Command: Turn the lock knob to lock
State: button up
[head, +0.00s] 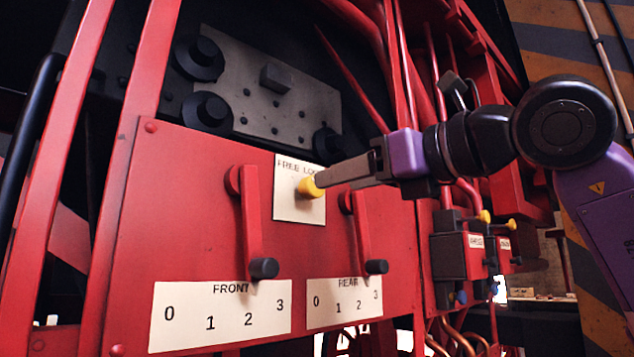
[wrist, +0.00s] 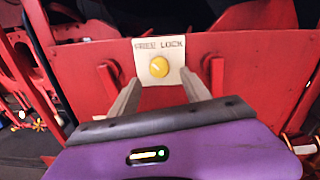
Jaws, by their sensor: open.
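The lock knob (head: 311,187) is a small yellow knob on a white plate (head: 290,205) marked FREE and LOCK, set on a red panel. In the wrist view the yellow knob (wrist: 159,67) shows round, with a pale mark on its face, on the plate (wrist: 147,47). My gripper (head: 322,181) reaches in from the right, its fingertips at or very near the knob. In the wrist view my gripper (wrist: 160,82) is open, one finger on each side of the knob, with visible gaps. Whether the fingers touch the knob I cannot tell.
Two red levers with black ends, the front lever (head: 253,225) and the rear lever (head: 359,230), flank the plate. Scales marked FRONT (head: 190,330) and REAR (head: 330,320) lie below. A dark box with yellow knobs (head: 462,255) and red pipes stand right of the panel.

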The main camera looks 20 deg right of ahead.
aim_at(310, 188)
jog(key=p+x, duration=0.2)
jog(key=x, duration=0.4)
grip_shut()
